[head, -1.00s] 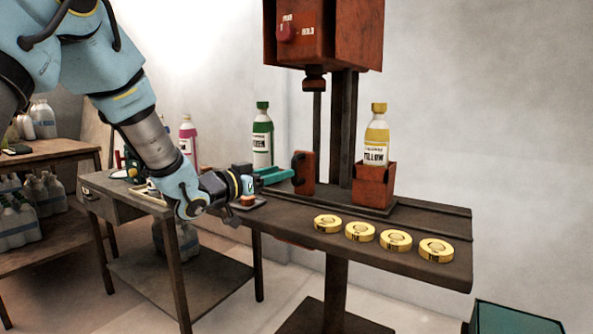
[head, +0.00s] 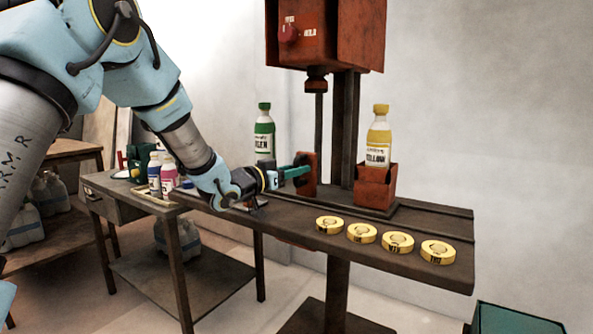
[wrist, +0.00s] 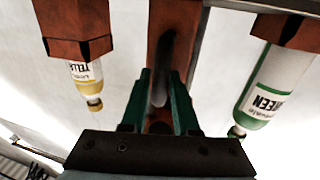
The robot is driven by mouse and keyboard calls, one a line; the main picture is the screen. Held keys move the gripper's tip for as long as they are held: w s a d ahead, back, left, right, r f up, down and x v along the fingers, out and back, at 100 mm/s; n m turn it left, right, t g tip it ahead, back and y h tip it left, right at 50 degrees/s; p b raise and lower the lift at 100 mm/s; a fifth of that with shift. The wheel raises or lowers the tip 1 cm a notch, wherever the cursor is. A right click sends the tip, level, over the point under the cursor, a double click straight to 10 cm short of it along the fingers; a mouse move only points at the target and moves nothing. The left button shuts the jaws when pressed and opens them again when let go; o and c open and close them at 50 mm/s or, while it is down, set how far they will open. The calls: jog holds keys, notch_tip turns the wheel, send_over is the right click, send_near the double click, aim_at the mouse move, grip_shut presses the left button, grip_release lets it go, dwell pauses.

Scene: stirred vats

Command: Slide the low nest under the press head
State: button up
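The red press head (head: 325,30) with its ram hangs above the bench (head: 400,262). A red nest (head: 376,188) below and right of it holds the yellow bottle (head: 378,142) upright. The green bottle (head: 264,138) stands further left; its nest (wrist: 290,28) shows in the wrist view. I cannot tell which nest is the low one. A red upright piece (head: 309,176), which also shows in the wrist view (wrist: 180,30), stands between the bottles. My gripper (head: 304,170) reaches it. Its teal fingers (wrist: 160,80) are apart, with part of the red piece showing between them; contact is unclear.
Several yellow discs (head: 361,233) lie in a row along the bench's front. A teal bin (head: 515,318) stands at lower right. The press column (head: 343,130) rises behind the bench.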

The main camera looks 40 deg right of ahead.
grip_shut()
dwell(1.0)
